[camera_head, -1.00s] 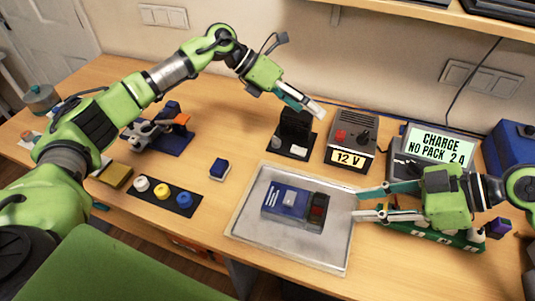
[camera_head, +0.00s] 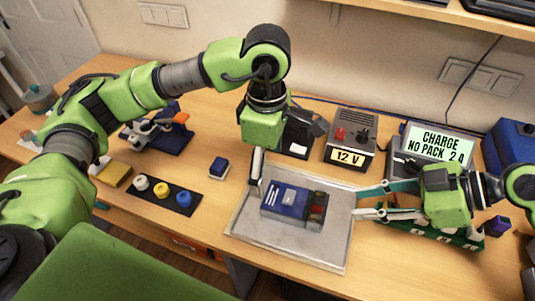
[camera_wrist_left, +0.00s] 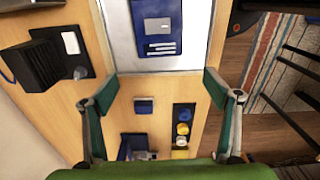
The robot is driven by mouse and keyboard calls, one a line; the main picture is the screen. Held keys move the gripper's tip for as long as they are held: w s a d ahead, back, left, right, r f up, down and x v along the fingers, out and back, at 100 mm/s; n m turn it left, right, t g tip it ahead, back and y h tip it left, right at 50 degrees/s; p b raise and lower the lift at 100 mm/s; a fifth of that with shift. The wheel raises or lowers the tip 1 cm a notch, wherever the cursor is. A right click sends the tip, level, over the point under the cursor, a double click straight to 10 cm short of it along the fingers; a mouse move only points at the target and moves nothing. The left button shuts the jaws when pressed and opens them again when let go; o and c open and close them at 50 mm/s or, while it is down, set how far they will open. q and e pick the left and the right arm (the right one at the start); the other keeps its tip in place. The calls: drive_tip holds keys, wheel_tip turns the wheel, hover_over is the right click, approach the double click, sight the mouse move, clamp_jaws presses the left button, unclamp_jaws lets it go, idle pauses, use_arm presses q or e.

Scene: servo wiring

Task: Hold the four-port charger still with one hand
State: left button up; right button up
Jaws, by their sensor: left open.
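A grey device with a lit screen (camera_head: 440,145) reading "CHARGE NO PACK 2 A" stands at the back right. A green strip with several pale squares (camera_head: 437,237) lies partly hidden under my right gripper; I cannot tell for sure which of these is the four-port charger. My right gripper (camera_head: 387,200) is open and empty, pointing left at the tray's right edge, in front of the screen device. My left gripper (camera_head: 257,168) points down near the tray's back left corner. In the left wrist view its fingers (camera_wrist_left: 160,88) are wide apart with nothing between them.
A blue pack (camera_head: 291,202) lies on the metal tray (camera_head: 250,233). A 12 V box (camera_head: 350,147) stands behind it. A small blue block (camera_head: 218,167) and a black strip with coloured knobs (camera_head: 165,194) are to the left. A blue case (camera_head: 510,145) stands far right.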

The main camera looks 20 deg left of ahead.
use_arm(q)
wheel_tip(320, 180, down, 10)
drive_tip(key=shift+f, duration=0.25)
drive_tip(key=c, duration=1.4)
use_arm(e)
drive_tip(key=shift+c, duration=1.4)
drive_tip(key=shift+a, duration=0.1)
drive_tip(key=h, duration=0.6)
approach(323, 202)
drive_tip(key=x, duration=1)
drive_tip(key=shift+a+f, duration=0.1)
drive_tip(key=shift+f, duration=0.2)
